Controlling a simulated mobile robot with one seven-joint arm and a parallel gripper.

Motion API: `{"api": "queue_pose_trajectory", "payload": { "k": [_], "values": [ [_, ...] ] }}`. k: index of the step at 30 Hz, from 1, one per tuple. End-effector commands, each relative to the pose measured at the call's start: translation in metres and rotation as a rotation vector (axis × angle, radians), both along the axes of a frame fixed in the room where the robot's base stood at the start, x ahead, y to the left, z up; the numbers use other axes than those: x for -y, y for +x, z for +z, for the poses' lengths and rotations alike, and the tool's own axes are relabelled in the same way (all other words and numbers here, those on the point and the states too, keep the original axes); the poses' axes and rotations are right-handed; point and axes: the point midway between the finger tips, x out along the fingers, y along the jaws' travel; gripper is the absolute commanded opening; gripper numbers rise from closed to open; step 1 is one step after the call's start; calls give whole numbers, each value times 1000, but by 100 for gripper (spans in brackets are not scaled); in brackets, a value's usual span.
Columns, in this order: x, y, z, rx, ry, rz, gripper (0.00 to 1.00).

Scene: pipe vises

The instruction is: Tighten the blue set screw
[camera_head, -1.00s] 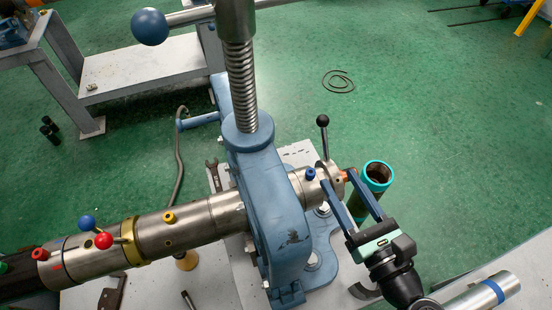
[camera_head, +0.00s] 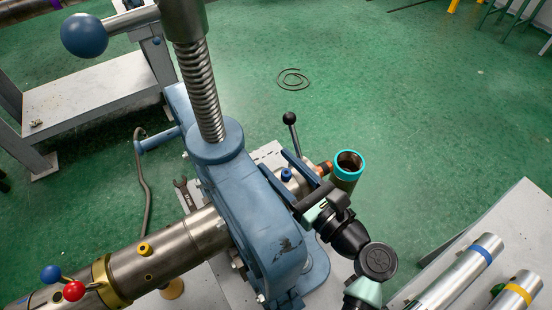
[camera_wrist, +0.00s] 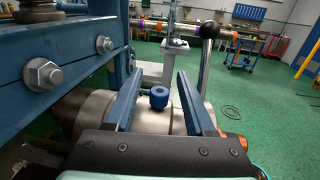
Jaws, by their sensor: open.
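The blue set screw (camera_head: 287,174) stands upright on top of the steel pipe (camera_head: 300,186), just right of the blue vise. In the wrist view the blue set screw (camera_wrist: 159,97) is a knurled cap, and it sits between and slightly beyond my two fingers. My gripper (camera_head: 299,172) is open, with its blue fingers around the pipe's end near the screw. In the wrist view my gripper (camera_wrist: 158,88) shows a clear gap on each side of the screw. In the head view the fingers and wrist hide part of the pipe.
The blue vise (camera_head: 250,220) stands close left of my gripper. A black-knobbed lever (camera_head: 292,130) rises just behind it. A teal-rimmed pipe (camera_head: 348,165) stands to the right. A yellow screw (camera_head: 144,249) and a red knob (camera_head: 73,291) are on the left pipe.

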Motion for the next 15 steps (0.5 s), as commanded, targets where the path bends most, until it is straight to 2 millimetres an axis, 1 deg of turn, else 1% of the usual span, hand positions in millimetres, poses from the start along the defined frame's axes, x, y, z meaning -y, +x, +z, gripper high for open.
{"api": "queue_pose_trajectory", "payload": {
  "k": [1, 4, 13, 14, 15],
  "values": [
    [-4, 4, 0, 1, -1, 3, 55],
    [-8, 9, 0, 1, -1, 1, 55],
    [-10, 11, 0, 0, 0, 0, 55],
    [-10, 11, 0, 0, 0, 0, 53],
    [-10, 10, 0, 1, -1, 0, 46]
  ]
}}
